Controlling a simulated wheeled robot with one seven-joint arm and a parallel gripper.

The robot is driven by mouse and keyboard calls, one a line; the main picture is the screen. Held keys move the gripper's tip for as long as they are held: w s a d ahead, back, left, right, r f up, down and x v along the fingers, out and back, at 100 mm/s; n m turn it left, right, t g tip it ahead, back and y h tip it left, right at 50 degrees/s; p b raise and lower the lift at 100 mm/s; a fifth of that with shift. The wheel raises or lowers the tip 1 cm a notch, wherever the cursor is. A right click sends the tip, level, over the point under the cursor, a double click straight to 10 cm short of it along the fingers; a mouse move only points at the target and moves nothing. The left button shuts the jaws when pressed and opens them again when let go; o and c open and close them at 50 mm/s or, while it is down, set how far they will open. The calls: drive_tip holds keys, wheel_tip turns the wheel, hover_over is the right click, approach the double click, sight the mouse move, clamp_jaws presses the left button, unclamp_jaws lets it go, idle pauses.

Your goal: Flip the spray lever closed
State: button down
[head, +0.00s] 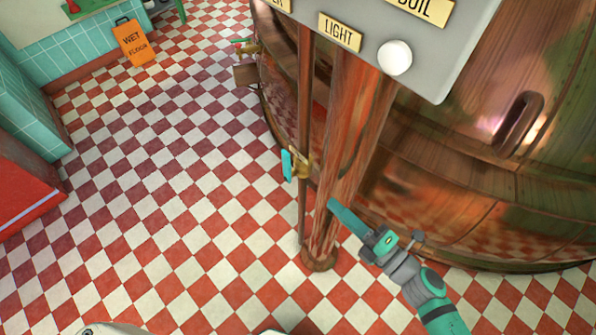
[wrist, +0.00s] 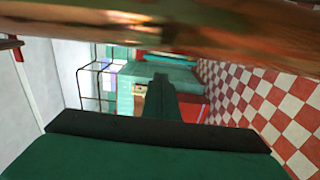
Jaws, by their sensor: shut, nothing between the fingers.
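A brass valve (head: 301,164) with a teal lever (head: 287,165) sits on a thin vertical pipe left of the thick post in the head view. The lever hangs upright to the left of the valve; I take it to be the spray lever. My gripper (head: 333,204) is shut and empty, to the lower right of the valve, with its tip near the thick post. It does not appear to touch the lever. In the wrist view my shut fingers (wrist: 160,82) point forward, and I cannot make out the lever there.
A big copper kettle (head: 450,190) fills the right. A thick reddish post (head: 345,150) stands beside the thin pipe. A grey panel (head: 440,60) with labels and a white knob (head: 395,57) overhangs. An orange wet-floor sign (head: 134,42) stands far left. The checkered floor (head: 190,220) is clear.

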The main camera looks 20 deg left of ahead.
sight(290, 163)
drive_tip(key=shift+a, duration=0.1)
idle(0.3)
drive_tip(key=x, duration=1.3)
drive_tip(key=shift+r, duration=0.1)
drive_tip(key=shift+w+a, duration=0.25)
drive_tip(key=shift+w, duration=0.1)
drive_tip(key=shift+a, duration=0.15)
drive_tip(key=shift+w+a+r, duration=0.1)
drive_tip(key=shift+a+r, duration=0.05)
drive_tip(key=shift+a, duration=0.15)
drive_tip(key=shift+w+a+r, duration=0.3)
drive_tip(key=shift+w+a, duration=0.15)
drive_tip(key=shift+a, duration=0.3)
